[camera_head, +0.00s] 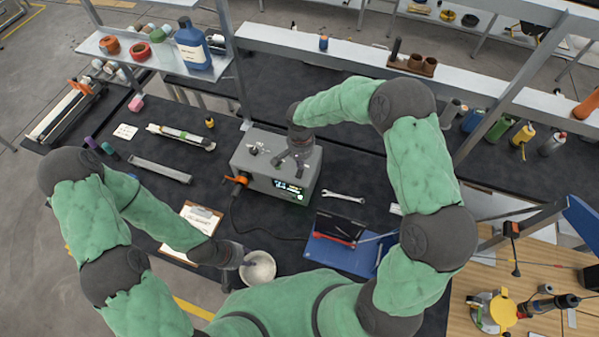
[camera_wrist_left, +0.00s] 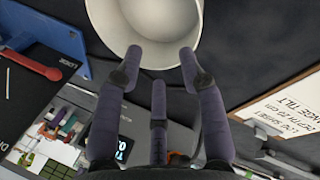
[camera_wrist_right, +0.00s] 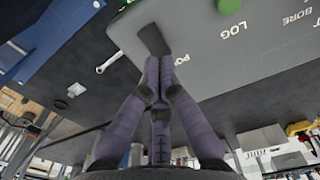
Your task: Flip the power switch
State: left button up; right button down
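A grey instrument box (camera_head: 262,160) with a lit screen (camera_head: 288,189) stands on the dark bench in the middle of the head view. In the right wrist view its top (camera_wrist_right: 215,60) carries printed labels, one reading LOG, one starting with PO and partly covered. A dark flat lever (camera_wrist_right: 153,40), which looks like the power switch, stands out there just beyond the right fingertips. My right gripper (camera_wrist_right: 159,68) is over the box with its fingers drawn together; I cannot tell whether it touches the lever. My left gripper (camera_wrist_left: 160,60) is open and empty beside a white bowl (camera_wrist_left: 150,50).
An orange handle (camera_head: 238,180) sticks out at the box's left side. A wrench (camera_head: 342,194) and a blue case (camera_head: 345,252) lie to the right. A clipboard (camera_head: 200,220) lies at the left. A shelf (camera_head: 290,40) runs behind the bench.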

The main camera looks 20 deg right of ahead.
pick_arm(q)
jog(key=shift+f+b, duration=1.15)
pick_arm(e)
jog(key=shift+f, duration=1.2)
jog(key=shift+r+p, duration=1.5)
jog(key=shift+r, duration=2.05)
pick_arm(q)
notch_tip(320, 180, up, 3)
pick_arm(e)
jog(key=shift+f, duration=0.1)
